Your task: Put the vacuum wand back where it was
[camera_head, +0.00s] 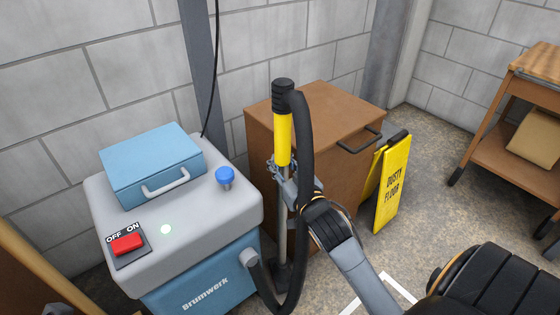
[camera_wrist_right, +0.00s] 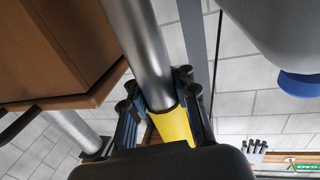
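The vacuum wand (camera_head: 283,140) stands about upright between the vacuum and the brown cabinet. It has a black top, a yellow grip and a grey metal tube, with a black hose (camera_head: 303,150) curving down from its top. My right gripper (camera_head: 283,172) is at the lower end of the yellow grip. In the right wrist view its fingers (camera_wrist_right: 158,100) lie on both sides of the wand (camera_wrist_right: 140,40) and look shut on it. The wand's lower end is partly hidden by the hose. The vacuum (camera_head: 205,278) is blue with a grey top. My left gripper is not in view.
A brown cabinet (camera_head: 270,130) stands close behind the wand. A yellow floor sign (camera_head: 393,185) stands right of the cabinet. A blue case (camera_head: 150,160), blue knob (camera_head: 225,178) and red switch (camera_head: 127,244) are on the vacuum's top. A wooden cart (camera_head: 505,150) is at the right.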

